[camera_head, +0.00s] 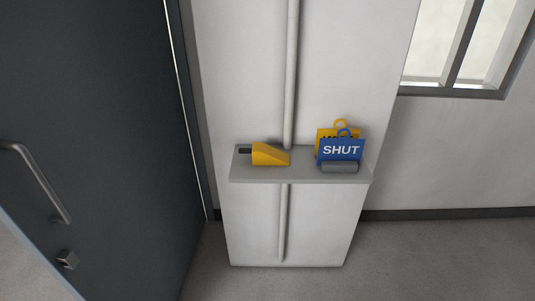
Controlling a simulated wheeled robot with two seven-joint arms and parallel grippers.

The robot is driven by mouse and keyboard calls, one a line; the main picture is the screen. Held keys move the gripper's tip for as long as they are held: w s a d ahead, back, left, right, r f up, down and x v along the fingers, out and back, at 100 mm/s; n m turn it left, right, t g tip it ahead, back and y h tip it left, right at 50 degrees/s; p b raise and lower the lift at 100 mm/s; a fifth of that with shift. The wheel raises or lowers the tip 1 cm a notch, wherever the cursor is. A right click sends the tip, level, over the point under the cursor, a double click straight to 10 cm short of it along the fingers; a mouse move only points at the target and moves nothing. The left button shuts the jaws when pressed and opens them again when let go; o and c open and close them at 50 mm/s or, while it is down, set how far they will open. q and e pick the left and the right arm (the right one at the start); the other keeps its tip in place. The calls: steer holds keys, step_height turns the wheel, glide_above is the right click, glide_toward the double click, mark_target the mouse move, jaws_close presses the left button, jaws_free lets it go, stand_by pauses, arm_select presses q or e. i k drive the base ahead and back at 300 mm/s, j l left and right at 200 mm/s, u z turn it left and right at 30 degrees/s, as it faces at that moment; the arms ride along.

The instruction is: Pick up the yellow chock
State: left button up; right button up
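The yellow chock (269,155) is a wedge with a short dark piece at its left end. It lies on the left half of a narrow grey shelf (302,176), its tall end to the left and its slope going down to the right. The shelf is fixed to a white pillar. Nothing covers the chock. Neither of my grippers shows in the head view.
A blue sign reading SHUT (341,149) stands on the shelf's right, before a yellow sign (324,133), with a grey piece (339,167) at its foot. A pipe (291,75) runs behind the shelf. A dark door (100,120) with a handle (38,185) is left. A window (465,45) is right.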

mark_target(262, 154)
steer(key=i+l+u, duration=0.2)
steer(key=l, duration=0.2)
steer(key=i+l+u, duration=0.1)
steer(key=l+u, duration=0.15)
steer(key=l, duration=0.15)
steer(key=i+l+u, duration=0.2)
steer(key=l, duration=0.25)
steer(key=l+u, duration=0.25)
steer(key=l, duration=0.2)
